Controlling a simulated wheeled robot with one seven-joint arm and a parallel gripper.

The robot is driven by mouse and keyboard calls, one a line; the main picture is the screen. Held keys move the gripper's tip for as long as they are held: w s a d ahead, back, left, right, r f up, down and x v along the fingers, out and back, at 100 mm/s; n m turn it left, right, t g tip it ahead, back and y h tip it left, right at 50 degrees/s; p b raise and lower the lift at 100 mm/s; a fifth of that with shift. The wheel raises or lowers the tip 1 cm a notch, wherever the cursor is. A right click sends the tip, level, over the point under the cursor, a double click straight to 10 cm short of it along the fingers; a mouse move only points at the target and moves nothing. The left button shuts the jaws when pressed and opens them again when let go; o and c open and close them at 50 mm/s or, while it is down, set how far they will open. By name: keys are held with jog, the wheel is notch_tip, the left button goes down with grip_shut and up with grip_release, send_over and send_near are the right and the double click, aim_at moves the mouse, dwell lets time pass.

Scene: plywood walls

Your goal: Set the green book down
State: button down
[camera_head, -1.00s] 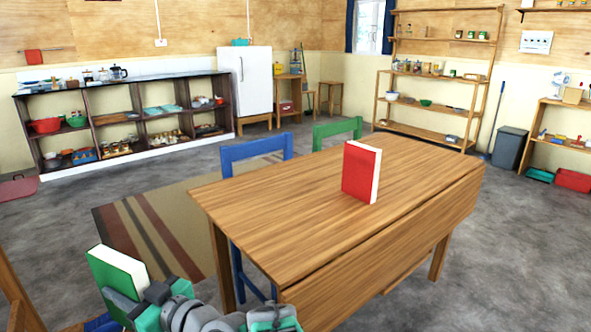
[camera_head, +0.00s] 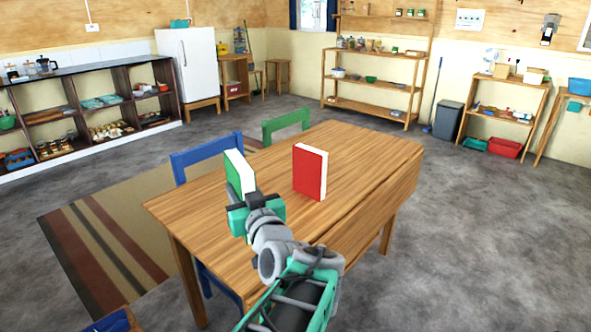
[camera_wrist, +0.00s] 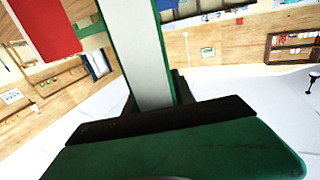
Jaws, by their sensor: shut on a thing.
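My gripper (camera_head: 243,204) is shut on the green book (camera_head: 237,174). The book is upright, with its white page edge showing, to the left of the red book in the head view. Whether its lower edge touches the table (camera_head: 347,142) cannot be told. In the wrist view the green book (camera_wrist: 147,55) rises from between the dark fingers (camera_wrist: 165,118), pale pages and green cover edges showing. The red book (camera_head: 309,172) stands upright on the wooden table, apart from the green book; it also shows at the upper left of the wrist view (camera_wrist: 45,28).
A blue chair (camera_head: 205,155) and a green chair (camera_head: 286,123) stand at the table's far side. The tabletop is bare apart from the red book, with free room behind and right of it. Shelves (camera_head: 375,81) and a white fridge (camera_head: 190,65) line the walls.

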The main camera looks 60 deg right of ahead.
jog(key=w+d+f+b, duration=0.2)
jog(key=w+d+f, duration=0.4)
jog(key=d+f, duration=0.6)
jog(key=shift+w+f, duration=0.2)
jog(key=shift+f, duration=0.25)
jog(key=shift+d, duration=0.1)
jog(key=shift+f+b, duration=0.2)
jog(key=shift+b, duration=0.25)
jog(key=c, duration=1)
grip_release()
jog(key=shift+c, duration=0.2)
jog(key=shift+r, duration=0.1)
